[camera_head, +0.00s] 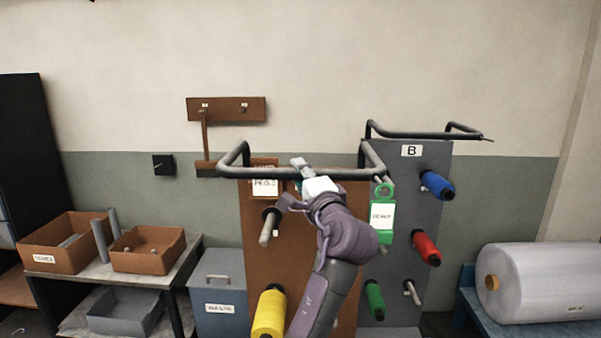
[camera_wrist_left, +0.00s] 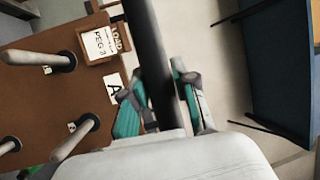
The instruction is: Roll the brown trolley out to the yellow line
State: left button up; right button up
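The brown trolley (camera_head: 343,195) stands upright in the middle of the head view, with a dark bar handle (camera_head: 330,174) along its top. My left gripper (camera_head: 301,174) is at this handle. In the left wrist view the handle (camera_wrist_left: 152,50) passes between the teal fingers of my left gripper (camera_wrist_left: 158,100), which lie close against it on both sides. The trolley's brown panel (camera_wrist_left: 35,95) with several pegs also shows there. A yellow spool (camera_head: 268,314) sits on its lower part. My left arm hides part of the panel. No yellow line shows. My right gripper is out of view.
A grey trolley B (camera_head: 432,205) with coloured spools stands close on the right. A green tagged holder (camera_head: 383,240) hangs beside the brown panel's right edge. A grey bin (camera_head: 217,275) stands left, beside a shelf with boxes. A wrapped roll (camera_head: 540,283) lies at right.

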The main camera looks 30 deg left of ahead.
pick_arm(q)
jog(key=o, duration=0.3)
jog(key=shift+w+a, duration=0.1)
jog(key=shift+w, duration=0.1)
jog(key=shift+s, duration=0.1)
jog(key=v, duration=1.2)
jog(key=shift+f, duration=0.1)
